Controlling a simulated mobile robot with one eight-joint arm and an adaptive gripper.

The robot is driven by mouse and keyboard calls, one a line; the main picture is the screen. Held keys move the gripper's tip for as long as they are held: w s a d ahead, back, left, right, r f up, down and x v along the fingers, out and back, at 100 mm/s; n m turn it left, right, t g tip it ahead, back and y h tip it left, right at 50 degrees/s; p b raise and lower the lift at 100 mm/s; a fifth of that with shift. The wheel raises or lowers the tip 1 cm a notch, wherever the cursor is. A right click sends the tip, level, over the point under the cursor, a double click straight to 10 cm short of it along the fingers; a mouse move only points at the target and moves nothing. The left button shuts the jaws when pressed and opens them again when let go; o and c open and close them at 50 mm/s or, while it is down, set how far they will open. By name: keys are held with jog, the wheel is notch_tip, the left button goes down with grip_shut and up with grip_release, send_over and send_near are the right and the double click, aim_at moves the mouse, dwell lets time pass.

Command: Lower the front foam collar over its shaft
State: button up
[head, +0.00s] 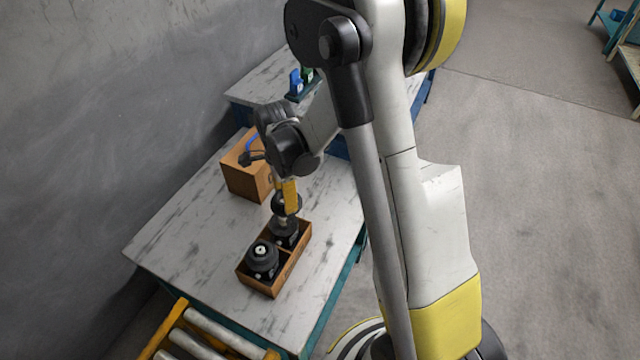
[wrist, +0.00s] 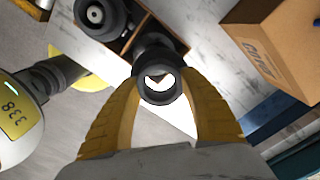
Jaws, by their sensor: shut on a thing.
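My gripper (head: 288,193) is shut on a dark foam collar (head: 279,204), with a yellow finger on each side of it in the wrist view. That view shows the collar (wrist: 160,97) as a dark ring with a pale, bright area through its hole; I see no shaft clearly inside it. In the head view the collar is above a dark motor (head: 285,230) in the far compartment of a brown divided box (head: 281,279). Any gap between collar and shaft is hard to judge. A second dark motor (head: 262,262) stands in the near compartment, with a light round top.
A larger cardboard box (head: 243,180) stands behind the divided box on the marbled table (head: 190,225). A roller conveyor (head: 195,335) is at the table's near end. Blue items (head: 295,82) stand on the farther table. The table left of the divided box is clear.

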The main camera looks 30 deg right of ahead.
aim_at(282, 209)
jog(key=shift+s+a+r, duration=0.1)
jog(key=shift+s+a, duration=0.05)
jog(key=shift+a, duration=0.3)
jog(key=shift+s+a+r, duration=0.1)
jog(key=shift+s+a, duration=0.05)
jog(key=shift+a, duration=0.3)
jog(key=shift+a+f, duration=0.1)
jog(key=shift+f+b, duration=1.15)
jog(key=shift+f, duration=0.5)
jog(key=shift+f+b, duration=0.15)
jog(key=shift+b, duration=0.25)
jog(key=shift+f+b, duration=1.55)
jog(key=shift+f, duration=0.15)
jog(key=o, duration=1.3)
